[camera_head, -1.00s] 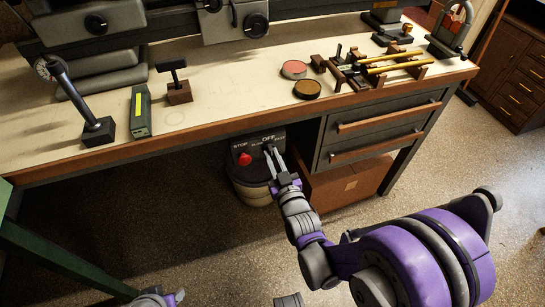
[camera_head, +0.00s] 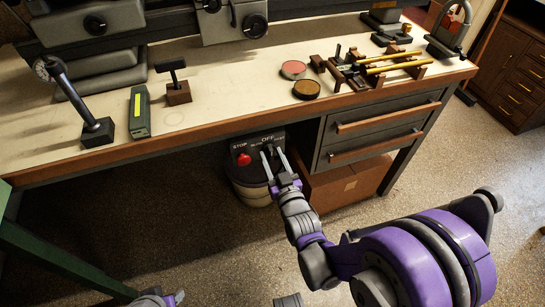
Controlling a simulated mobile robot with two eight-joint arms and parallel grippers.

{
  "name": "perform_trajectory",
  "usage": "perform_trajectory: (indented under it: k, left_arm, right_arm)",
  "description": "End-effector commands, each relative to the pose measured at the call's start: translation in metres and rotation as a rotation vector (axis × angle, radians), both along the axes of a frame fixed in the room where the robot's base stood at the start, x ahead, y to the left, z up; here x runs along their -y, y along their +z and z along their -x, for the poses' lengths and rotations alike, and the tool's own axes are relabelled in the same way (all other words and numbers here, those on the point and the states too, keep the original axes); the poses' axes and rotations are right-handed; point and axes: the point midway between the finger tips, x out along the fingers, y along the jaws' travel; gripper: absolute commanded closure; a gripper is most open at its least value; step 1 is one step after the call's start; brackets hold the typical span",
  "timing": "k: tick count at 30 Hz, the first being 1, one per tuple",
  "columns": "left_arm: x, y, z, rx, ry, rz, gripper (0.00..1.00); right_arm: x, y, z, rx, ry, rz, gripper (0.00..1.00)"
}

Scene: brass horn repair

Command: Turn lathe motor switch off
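The lathe motor switch panel (camera_head: 255,148) is a dark box under the bench's front edge. It carries a red STOP button (camera_head: 244,159) on the left and a switch marked OFF (camera_head: 268,148) at its upper right. My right gripper (camera_head: 271,153) is in front of the switch with its two fingers spread apart, one on each side of the switch area. The fingers partly cover the switch and its labels, so its setting and any contact cannot be told. My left gripper (camera_head: 172,299) shows only in part at the bottom edge; its fingers are unclear.
The workbench (camera_head: 210,112) overhangs the panel. A drawer unit (camera_head: 385,127) stands close to the right of my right gripper, with a brown box (camera_head: 345,186) below it. A round bin (camera_head: 252,190) stands under the panel. The floor to the left is clear.

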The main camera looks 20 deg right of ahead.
Motion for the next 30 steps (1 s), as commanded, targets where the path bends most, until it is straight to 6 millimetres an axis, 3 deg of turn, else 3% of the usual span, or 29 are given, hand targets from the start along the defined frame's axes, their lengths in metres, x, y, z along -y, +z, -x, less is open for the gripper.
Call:
perform_trajectory:
  k: [8, 21, 30]
  left_arm:
    - [0.000, 0.001, 0.000, 0.000, 0.000, 0.000, 0.55]
    - [0.000, 0.005, 0.001, 0.001, 0.000, 0.000, 0.55]
    - [0.000, 0.004, 0.001, 0.001, 0.000, 0.000, 0.55]
  right_arm:
    - [0.000, 0.000, 0.007, 0.000, 0.000, 0.000, 0.53]
    - [0.003, 0.000, 0.088, 0.000, 0.000, -0.001, 0.53]
    - [0.004, 0.000, 0.108, 0.000, 0.000, 0.000, 0.53]
